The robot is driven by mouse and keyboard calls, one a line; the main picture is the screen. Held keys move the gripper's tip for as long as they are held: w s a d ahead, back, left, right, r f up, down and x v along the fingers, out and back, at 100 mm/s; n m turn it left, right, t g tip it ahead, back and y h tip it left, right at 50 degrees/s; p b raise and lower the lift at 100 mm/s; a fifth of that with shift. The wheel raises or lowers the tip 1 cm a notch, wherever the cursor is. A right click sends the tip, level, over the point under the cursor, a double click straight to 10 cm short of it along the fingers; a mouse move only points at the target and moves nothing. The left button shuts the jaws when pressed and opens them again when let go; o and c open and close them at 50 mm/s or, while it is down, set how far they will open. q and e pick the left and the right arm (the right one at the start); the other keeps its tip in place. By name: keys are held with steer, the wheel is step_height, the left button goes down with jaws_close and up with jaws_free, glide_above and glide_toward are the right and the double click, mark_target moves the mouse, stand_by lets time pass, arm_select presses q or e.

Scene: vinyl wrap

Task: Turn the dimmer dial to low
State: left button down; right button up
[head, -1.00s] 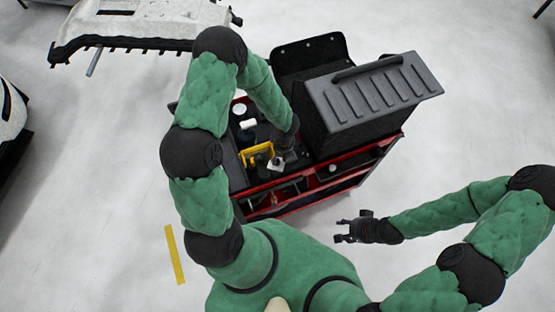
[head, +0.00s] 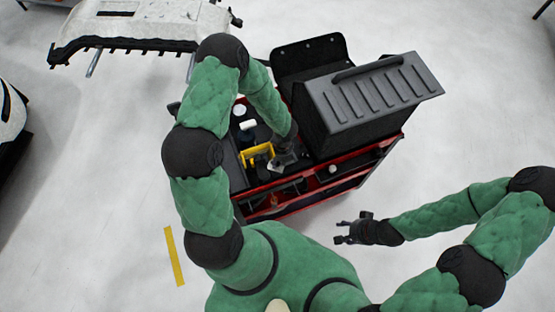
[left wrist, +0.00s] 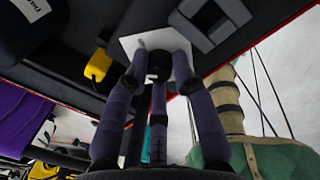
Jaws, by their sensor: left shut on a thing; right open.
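The dimmer dial is a dark round knob (left wrist: 160,66) on a white square plate (left wrist: 131,43) in the left wrist view. The fingers of my left gripper (left wrist: 160,72) are closed around the knob from both sides and cover much of it. Any pointer or low mark on the dial is not readable. In the head view my left gripper (head: 283,160) reaches down onto the cart top, and its wrist hides the dial. My right gripper (head: 346,232) is open and empty in front of the cart, apart from it.
The red and black cart (head: 290,197) carries a yellow bracket-like thing (head: 257,154) close beside my left gripper, and a large black case (head: 365,103) to its right. A pale panel (head: 140,22) stands at the back left. The floor around the cart is mostly clear.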

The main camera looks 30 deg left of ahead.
arm_select(q)
steer(key=n, duration=0.4)
steer(key=shift+w+a+b, duration=0.1)
steer(key=shift+w+b, duration=0.05)
steer(key=shift+b, duration=0.25)
steer(key=shift+r+n+b, duration=0.1)
steer(key=shift+n+b, duration=0.2)
steer(key=shift+n, duration=1.2)
steer(key=c, duration=1.3)
jaws_free()
steer(key=shift+a, duration=0.1)
step_height(320, 180, up, 12)
steer(key=w, duration=0.1)
steer(key=shift+d, duration=0.3)
steer(key=shift+w, duration=0.1)
